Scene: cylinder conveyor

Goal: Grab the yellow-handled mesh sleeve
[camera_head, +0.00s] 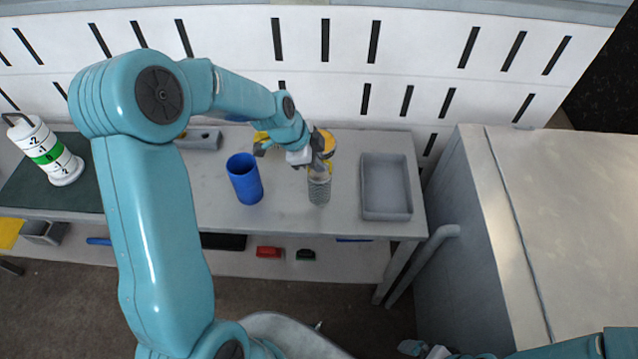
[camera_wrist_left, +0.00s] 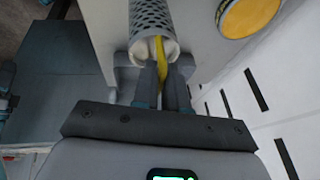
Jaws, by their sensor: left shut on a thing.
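The mesh sleeve (camera_head: 319,188) is a grey perforated cylinder near the middle of the grey table in the head view. In the left wrist view, the mesh sleeve (camera_wrist_left: 152,18) runs away from my fingers, with its yellow handle (camera_wrist_left: 160,55) at the near end. My left gripper (camera_head: 318,163) is at the sleeve's top end. In the left wrist view, my left gripper (camera_wrist_left: 163,78) is shut on the yellow handle, one finger on each side. I cannot tell whether the sleeve touches the table. My right gripper (camera_head: 424,349) is partly visible at the bottom edge, its jaws unclear.
A blue cup (camera_head: 245,180) stands left of the sleeve, and an empty grey tray (camera_head: 386,214) lies to its right. A yellow-topped round object (camera_head: 327,136) is just behind. A white cylinder with a green band (camera_head: 46,150) stands far left. A large grey cabinet (camera_head: 470,230) is right.

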